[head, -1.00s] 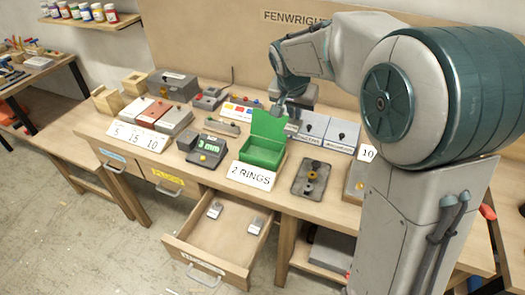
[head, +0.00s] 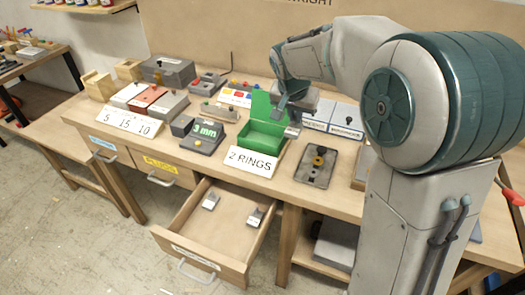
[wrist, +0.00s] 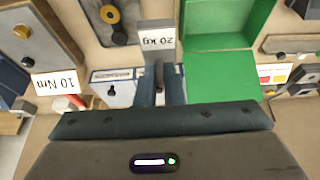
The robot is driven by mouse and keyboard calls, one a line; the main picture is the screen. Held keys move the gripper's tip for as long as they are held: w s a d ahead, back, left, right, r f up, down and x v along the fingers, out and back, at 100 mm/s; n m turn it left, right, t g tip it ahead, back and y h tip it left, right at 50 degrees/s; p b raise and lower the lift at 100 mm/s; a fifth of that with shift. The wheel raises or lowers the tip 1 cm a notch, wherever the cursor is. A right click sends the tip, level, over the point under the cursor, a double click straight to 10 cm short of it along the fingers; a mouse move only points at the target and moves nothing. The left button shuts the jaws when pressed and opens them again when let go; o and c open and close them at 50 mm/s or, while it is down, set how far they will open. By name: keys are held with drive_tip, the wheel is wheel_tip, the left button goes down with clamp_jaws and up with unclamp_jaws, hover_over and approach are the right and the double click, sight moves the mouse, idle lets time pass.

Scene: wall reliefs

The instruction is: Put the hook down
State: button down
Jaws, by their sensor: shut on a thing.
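My gripper (head: 290,112) is over the workbench, by the right side of the open green box (head: 257,152). In the wrist view its two fingers (wrist: 160,92) are shut on the dark stem of a grey hook piece (wrist: 156,32) with a "20 kg" label. In the head view the held hook (head: 293,131) is small and partly hidden by the fingers. It looks held above the bench; I cannot tell whether it touches anything.
An open drawer (head: 225,228) below the bench front holds two small grey labelled pieces (head: 256,218). A "2 RINGS" card (head: 251,162) stands before the green box. A dark plate with a brass knob (head: 316,177) lies to its right.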

drive_tip(key=shift+w+a+f+p, duration=0.55)
drive_tip(key=shift+w+a+f, duration=0.85)
drive_tip(key=shift+f, duration=0.45)
drive_tip(key=shift+w+a+f+p, duration=0.6)
drive_tip(key=shift+w+a+f, duration=0.5)
drive_tip(key=shift+a+f, duration=0.65)
drive_tip(key=shift+w+a+f+p, duration=0.55)
drive_tip(key=shift+w+a+f, duration=0.75)
drive_tip(key=shift+f, duration=0.7)
drive_tip(key=shift+f, duration=0.1)
drive_tip(key=shift+f, duration=0.15)
drive_tip(key=c, duration=1.5)
unclamp_jaws()
drive_tip(key=shift+c, duration=0.2)
drive_tip(key=shift+s, duration=0.1)
